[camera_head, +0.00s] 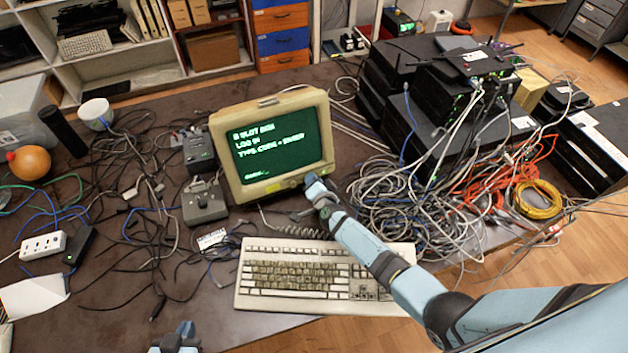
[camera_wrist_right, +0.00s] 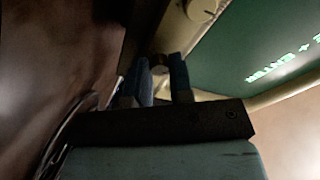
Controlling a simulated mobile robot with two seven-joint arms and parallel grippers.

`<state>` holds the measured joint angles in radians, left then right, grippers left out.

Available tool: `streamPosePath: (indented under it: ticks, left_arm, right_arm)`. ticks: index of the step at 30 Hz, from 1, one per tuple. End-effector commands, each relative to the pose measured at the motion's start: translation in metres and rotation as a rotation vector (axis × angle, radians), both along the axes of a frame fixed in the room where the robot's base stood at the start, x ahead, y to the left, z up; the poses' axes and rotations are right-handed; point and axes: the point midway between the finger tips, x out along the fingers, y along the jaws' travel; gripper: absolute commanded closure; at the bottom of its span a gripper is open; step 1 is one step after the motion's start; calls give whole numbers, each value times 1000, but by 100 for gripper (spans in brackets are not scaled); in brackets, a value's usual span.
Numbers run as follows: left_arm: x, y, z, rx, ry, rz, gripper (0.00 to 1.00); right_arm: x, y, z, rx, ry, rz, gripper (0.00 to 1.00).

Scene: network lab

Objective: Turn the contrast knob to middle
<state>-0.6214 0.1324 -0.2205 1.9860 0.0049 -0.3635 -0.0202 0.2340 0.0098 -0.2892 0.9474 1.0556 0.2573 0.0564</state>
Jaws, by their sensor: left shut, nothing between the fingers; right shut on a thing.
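The old beige monitor (camera_head: 240,195) stands at the middle of the table, with green text on its lit screen. My right gripper (camera_head: 310,180) is at the lower right of its front bezel. In the right wrist view its blue fingers are shut on a small round knob (camera_wrist_right: 159,66) on the bezel. A second round knob (camera_wrist_right: 203,10) is free, farther along the same bezel. Labels and pointer marks cannot be read, so which knob is contrast and its angle cannot be told. My left gripper (camera_head: 178,338) is shut and empty near the bottom edge of the head view.
A beige keyboard (camera_head: 305,277) lies in front of the monitor, partly below my right arm. Tangled grey cables (camera_head: 400,200) and stacked black network devices (camera_head: 405,115) fill the right. A small grey box (camera_head: 204,203) stands left of the monitor. Loose black cables cover the left.

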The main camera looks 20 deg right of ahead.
Motion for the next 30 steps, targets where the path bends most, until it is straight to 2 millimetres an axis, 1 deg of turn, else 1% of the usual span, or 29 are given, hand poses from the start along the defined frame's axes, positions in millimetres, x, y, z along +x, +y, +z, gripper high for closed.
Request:
streamPosePath:
  ticks: [9,24,25,26,27,28,30]
  left_arm:
    - [0,0,1,1,0,1,100]
    - [0,1,1,0,0,2,100]
    - [0,1,1,0,0,2,100]
    - [0,1,1,0,0,2,100]
    - [0,1,1,1,1,2,100]
    - [0,1,1,1,1,2,100]
    - [0,1,1,1,1,2,100]
  right_arm:
    - [-1,0,-1,-101,-9,31,100]
    - [-1,0,-1,-117,-10,36,100]
    - [-1,0,-1,-117,-10,36,75]
    - [-1,0,-1,-117,-10,36,68]
    - [-1,0,-1,-115,-11,36,58]
    - [-1,0,-1,-115,-11,36,53]
    - [-1,0,-1,-115,-11,36,53]
